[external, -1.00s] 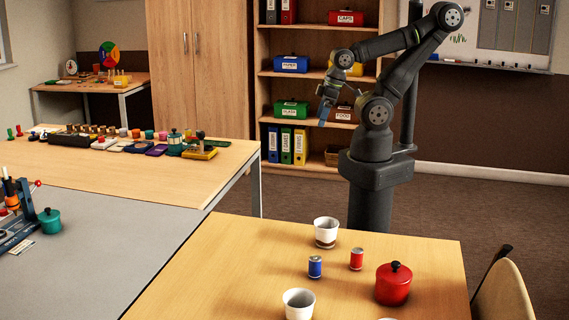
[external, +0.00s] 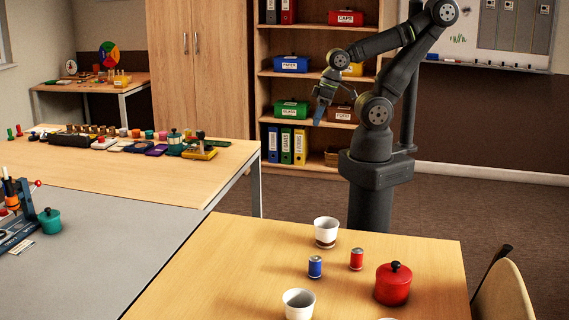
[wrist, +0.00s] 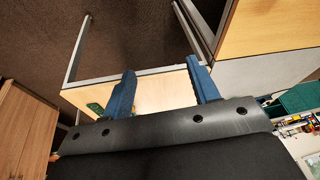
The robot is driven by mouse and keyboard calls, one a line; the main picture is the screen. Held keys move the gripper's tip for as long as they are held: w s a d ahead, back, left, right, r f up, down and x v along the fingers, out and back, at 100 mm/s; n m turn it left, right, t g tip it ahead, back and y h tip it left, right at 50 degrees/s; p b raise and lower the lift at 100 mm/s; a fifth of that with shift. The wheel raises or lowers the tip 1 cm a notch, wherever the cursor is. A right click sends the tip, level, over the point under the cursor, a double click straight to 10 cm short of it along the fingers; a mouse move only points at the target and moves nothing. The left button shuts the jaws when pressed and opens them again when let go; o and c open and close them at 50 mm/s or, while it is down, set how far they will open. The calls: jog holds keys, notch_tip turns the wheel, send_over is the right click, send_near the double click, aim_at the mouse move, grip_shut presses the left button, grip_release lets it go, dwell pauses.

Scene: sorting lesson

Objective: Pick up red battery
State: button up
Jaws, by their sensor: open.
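The red battery (external: 356,259) stands upright on the front wooden table (external: 225,262), between a blue battery (external: 315,267) on its left and a red lidded pot on its right. My gripper (external: 318,117) is raised in the air behind that table, in front of the shelf, well away from the battery. In the wrist view my gripper (wrist: 161,88) shows two blue fingers spread apart with nothing between them. The red battery does not show in the wrist view.
A white cup (external: 326,232) stands behind the batteries and another white cup (external: 299,304) in front. The red pot (external: 393,284) is close on the right. A chair (external: 503,296) is at the table's right edge. The table's left part is clear.

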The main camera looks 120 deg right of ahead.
jog(key=w+d+f+m+t, duration=0.1)
jog(key=w+d+f+m, duration=0.1)
jog(key=w, duration=0.6)
jog(key=w+a+n+g+y, duration=0.1)
jog(key=w+a+n+y, duration=0.1)
jog(key=w+a+n, duration=0.55)
jog(key=n+g, duration=0.4)
jog(key=n, duration=1.6)
send_over(357, 249)
notch_tip(357, 249, down, 5)
jog(key=shift+h, duration=0.4)
notch_tip(357, 249, down, 11)
jog(key=shift+a+f, duration=0.15)
jog(key=shift+f, duration=2.95)
jog(key=c, duration=1.1)
